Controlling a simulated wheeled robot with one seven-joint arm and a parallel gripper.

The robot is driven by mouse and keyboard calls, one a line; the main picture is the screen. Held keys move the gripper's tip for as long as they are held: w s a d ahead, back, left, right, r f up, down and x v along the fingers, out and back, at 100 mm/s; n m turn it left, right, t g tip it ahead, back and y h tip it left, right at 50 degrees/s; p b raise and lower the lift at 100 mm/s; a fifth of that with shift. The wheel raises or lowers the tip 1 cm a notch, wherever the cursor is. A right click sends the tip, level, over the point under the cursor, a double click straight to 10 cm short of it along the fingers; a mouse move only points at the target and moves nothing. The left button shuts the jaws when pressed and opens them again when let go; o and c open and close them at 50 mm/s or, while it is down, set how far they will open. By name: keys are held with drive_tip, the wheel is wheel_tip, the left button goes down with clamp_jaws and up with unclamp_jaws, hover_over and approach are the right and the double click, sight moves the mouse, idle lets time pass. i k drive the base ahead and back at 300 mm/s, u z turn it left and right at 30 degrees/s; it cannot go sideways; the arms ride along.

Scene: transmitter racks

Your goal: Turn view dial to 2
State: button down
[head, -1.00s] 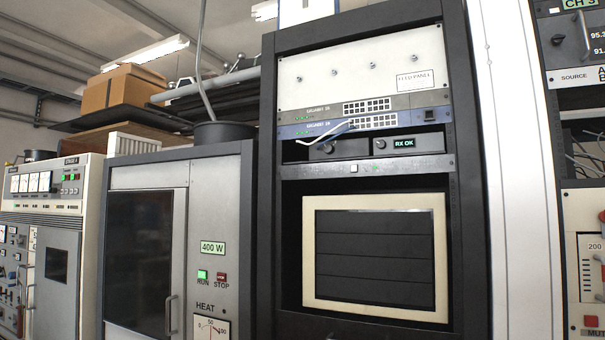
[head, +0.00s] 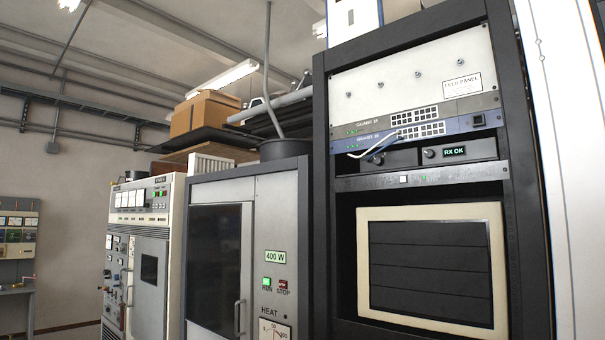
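I see no dial labelled view in the head view. The nearest small controls are two dark knobs on the black units with the RX OK display (head: 454,151), in the tall dark rack (head: 320,200). A HEAT meter (head: 274,331) on the grey 400 W cabinet (head: 262,205) is cut off by the bottom edge. My gripper is not in view.
A grey-white control cabinet (head: 150,230) with meters stands further left, and another panel (head: 18,235) is by the far wall. A cardboard box (head: 203,115) lies on top. Floor is hardly visible.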

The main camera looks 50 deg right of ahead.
sight(377, 161)
drive_tip(key=u, duration=0.05)
drive_tip(key=i, duration=1.55)
drive_tip(key=z, duration=1.5)
drive_tip(key=i, duration=0.8)
drive_tip(key=z, duration=0.05)
